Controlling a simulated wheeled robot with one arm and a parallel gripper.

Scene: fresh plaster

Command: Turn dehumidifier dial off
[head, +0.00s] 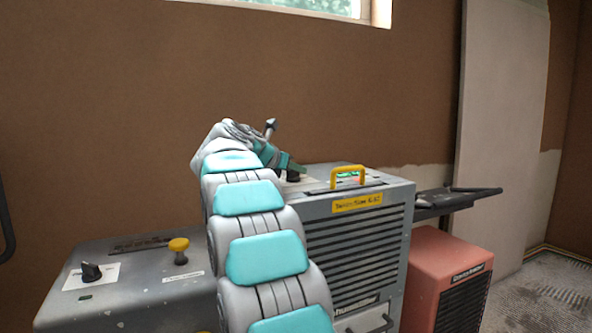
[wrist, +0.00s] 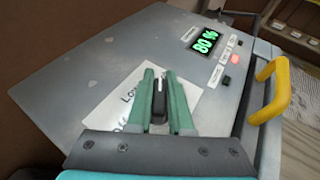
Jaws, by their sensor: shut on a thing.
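The grey dehumidifier (head: 358,240) stands right of my arm in the head view, with a louvred front and a yellow handle. Its top panel (wrist: 95,75) fills much of the wrist view. The black dial (wrist: 159,98) sits on a white label plate (wrist: 203,102) with "Low" and "Off" partly readable on its left. My gripper (wrist: 160,78) has its two green fingers on either side of the dial, shut on it. A pale mark on the dial points up in the picture, away from "Off". In the head view my gripper (head: 292,168) is at the machine's top, the dial mostly hidden.
A green display (wrist: 206,41) reads 80%, near a lit red button (wrist: 235,58). The yellow handle (wrist: 270,90) rises right of my fingers. Another grey unit (head: 130,285) with a black knob (head: 91,271) and yellow knob stands left; a red machine (head: 445,275) stands right.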

